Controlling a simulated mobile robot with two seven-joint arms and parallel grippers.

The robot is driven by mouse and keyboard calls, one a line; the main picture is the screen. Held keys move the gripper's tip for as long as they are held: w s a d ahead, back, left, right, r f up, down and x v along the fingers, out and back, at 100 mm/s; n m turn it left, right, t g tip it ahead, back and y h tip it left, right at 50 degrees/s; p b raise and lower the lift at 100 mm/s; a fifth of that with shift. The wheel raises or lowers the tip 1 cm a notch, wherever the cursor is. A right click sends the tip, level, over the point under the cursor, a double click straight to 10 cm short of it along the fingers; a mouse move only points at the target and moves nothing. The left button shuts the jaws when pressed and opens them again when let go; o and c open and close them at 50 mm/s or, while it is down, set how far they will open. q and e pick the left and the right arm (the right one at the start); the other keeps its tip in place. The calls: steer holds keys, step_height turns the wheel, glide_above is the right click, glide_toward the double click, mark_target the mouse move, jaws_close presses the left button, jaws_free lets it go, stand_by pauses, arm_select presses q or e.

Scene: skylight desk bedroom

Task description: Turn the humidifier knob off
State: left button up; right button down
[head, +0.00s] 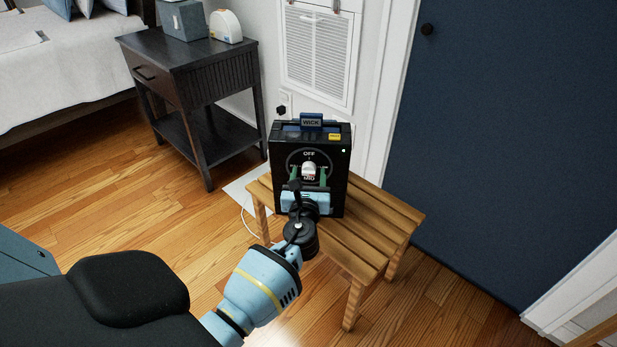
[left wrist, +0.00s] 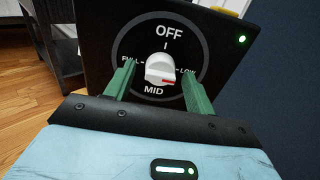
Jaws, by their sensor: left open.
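The humidifier (head: 337,195) is a black box standing upright on a slatted wooden stool. Its front dial has a white knob (head: 309,168), also seen in the left wrist view (left wrist: 159,66). The dial reads OFF at top, LOW at right, MID at bottom and FULL at left. A red mark shows on the knob's lower right edge, near MID. A green light is lit at the panel's upper right. My left gripper (head: 308,176) is open, its green fingers on either side of the knob in the left wrist view (left wrist: 160,76). A gap shows beside each finger. My right gripper is out of view.
The wooden stool (head: 375,213) has bare slats right of the humidifier. A dark nightstand (head: 195,75) stands behind to the left, beside the bed (head: 60,60). A blue door (head: 500,130) is at the right. A white cord lies on the floor left of the stool.

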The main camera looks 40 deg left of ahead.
arm_select(q)
steer(key=c, duration=1)
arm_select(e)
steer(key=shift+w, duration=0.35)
